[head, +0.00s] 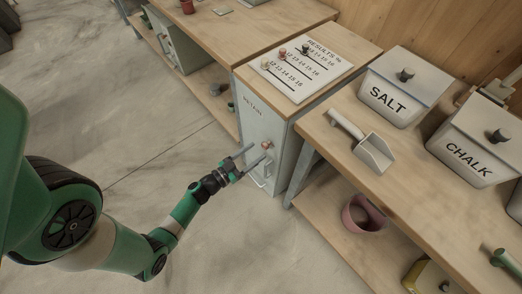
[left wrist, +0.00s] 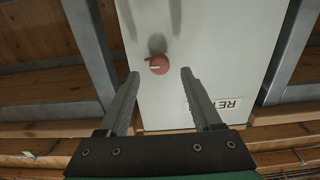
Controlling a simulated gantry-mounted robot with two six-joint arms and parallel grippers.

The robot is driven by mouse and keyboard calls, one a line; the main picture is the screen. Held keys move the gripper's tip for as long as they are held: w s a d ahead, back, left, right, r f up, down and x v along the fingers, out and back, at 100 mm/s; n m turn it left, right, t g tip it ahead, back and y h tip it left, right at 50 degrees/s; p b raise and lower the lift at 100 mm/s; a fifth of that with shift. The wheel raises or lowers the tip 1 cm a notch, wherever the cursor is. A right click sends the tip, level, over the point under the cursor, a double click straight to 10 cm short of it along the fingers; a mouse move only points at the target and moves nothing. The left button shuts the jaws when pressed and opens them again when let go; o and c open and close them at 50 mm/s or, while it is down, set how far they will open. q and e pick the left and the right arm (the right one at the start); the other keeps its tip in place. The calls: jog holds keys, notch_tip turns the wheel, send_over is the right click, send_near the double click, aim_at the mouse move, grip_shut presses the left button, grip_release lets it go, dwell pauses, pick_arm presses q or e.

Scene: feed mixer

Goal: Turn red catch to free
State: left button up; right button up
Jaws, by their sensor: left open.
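The red catch (left wrist: 158,65) is a small round red knob with a pale mark, on the pale front of the cabinet (left wrist: 205,45). It also shows in the head view (head: 267,145), partly beside my fingers. My left gripper (left wrist: 160,75) is open, with one finger on each side of the catch in the wrist view. I cannot tell whether the catch lies between the fingertips or beyond them; no contact is clear. In the head view my left gripper (head: 254,156) reaches up to the cabinet front. My right gripper is not in view.
A results board (head: 308,66) with small knobs lies on the cabinet top. On the right bench are a scoop (head: 362,142), a salt bin (head: 392,92) and a chalk bin (head: 470,154). A pink bucket (head: 362,217) stands on the lower shelf. The floor before the cabinet is clear.

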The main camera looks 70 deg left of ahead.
aim_at(263, 147)
pick_arm(q)
jog(key=x, duration=0.3)
jog(key=shift+w+b, duration=0.35)
jog(key=shift+b, duration=0.05)
grip_shut()
